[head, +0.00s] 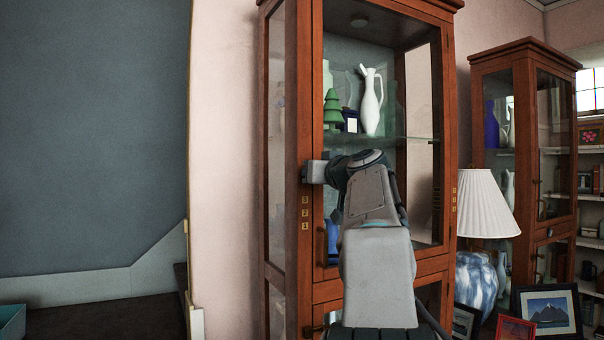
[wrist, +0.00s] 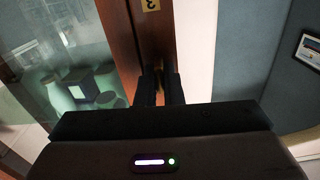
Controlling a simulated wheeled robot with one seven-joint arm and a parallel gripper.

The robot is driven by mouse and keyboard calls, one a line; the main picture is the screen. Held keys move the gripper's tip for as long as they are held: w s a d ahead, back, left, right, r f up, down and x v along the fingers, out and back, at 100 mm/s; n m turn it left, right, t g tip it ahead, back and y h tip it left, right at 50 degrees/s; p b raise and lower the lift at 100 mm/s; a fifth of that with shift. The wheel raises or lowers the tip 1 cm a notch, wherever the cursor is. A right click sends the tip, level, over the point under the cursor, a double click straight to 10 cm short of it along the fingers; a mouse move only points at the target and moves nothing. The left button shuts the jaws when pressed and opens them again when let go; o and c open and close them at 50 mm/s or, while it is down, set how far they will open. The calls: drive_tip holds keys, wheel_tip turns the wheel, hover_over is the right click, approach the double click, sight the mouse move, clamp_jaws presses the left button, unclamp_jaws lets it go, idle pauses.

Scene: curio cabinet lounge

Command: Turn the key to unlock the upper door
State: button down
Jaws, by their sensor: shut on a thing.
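The wooden curio cabinet (head: 297,130) stands in the middle of the head view. Its upper glass door (head: 337,255) looks closed. My gripper (head: 308,172) is at the door's left wooden stile. In the wrist view, my gripper (wrist: 160,88) has its two dark fingers close together against the wood. A small brass-coloured piece, apparently the key (wrist: 158,68), shows between the fingertips; the gripper is shut on it. Most of the key and the keyhole are hidden by the fingers, and the key's angle cannot be told.
A lamp (head: 487,205) and picture frames (head: 549,311) stand to the right. A second cabinet (head: 523,160) is beyond. Pink wall lies left.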

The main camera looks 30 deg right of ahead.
drive_tip(key=shift+w+a, duration=0.15)
drive_tip(key=c, duration=1.8)
unclamp_jaws()
drive_tip(key=shift+o, duration=0.2)
drive_tip(key=shift+w+f, duration=0.1)
drive_tip(key=shift+w, duration=0.2)
drive_tip(key=o, duration=0.6)
drive_tip(key=shift+s, duration=0.15)
drive_tip(key=shift+c, duration=0.2)
drive_tip(key=shift+s, duration=0.1)
drive_tip(key=s, duration=1.3)
drive_tip(key=shift+s+a+b, duration=0.25)
drive_tip(key=shift+s+b, duration=0.1)
drive_tip(key=shift+b, duration=0.1)
